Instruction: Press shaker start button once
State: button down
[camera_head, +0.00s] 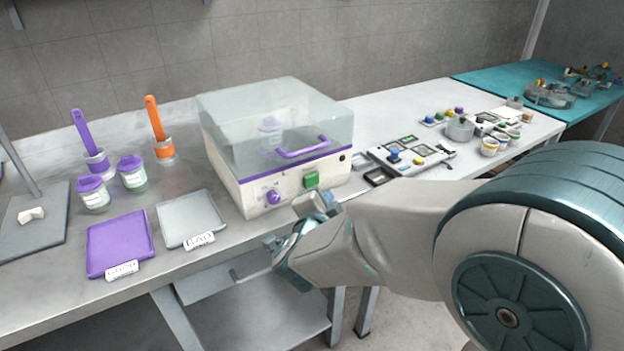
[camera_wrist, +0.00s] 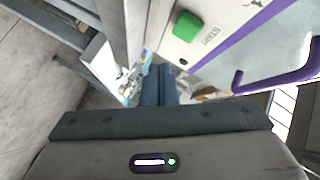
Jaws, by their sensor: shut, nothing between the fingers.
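The shaker (camera_head: 247,187) is a white box with a clear lid, a purple trim line and a purple handle (camera_head: 303,147). Its green start button (camera_head: 311,180) is on the front face, right of a purple knob (camera_head: 273,197). The button also shows large in the wrist view (camera_wrist: 187,25), above and right of my fingertips. My gripper (camera_head: 318,201) is in front of the shaker's front face, just below the button in the head view. Its fingers (camera_wrist: 158,82) are shut together and empty. They appear apart from the button. A purple-lidded jar (camera_head: 269,128) shows dimly inside the lid.
Left of the shaker stand a purple tray (camera_head: 120,243), a grey tray (camera_head: 190,218), two purple-lidded jars (camera_head: 132,173) and brushes in holders. Right of it are a small panel (camera_head: 410,155), a metal pot (camera_head: 460,130) and cups. The bench's front edge is close to my gripper.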

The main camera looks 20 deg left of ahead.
aim_at(311, 180)
jog(key=shift+w+a, duration=0.95)
jog(key=shift+a, duration=0.25)
dwell(1.2)
jog(key=shift+w+a, duration=0.25)
jog(key=shift+a, duration=0.05)
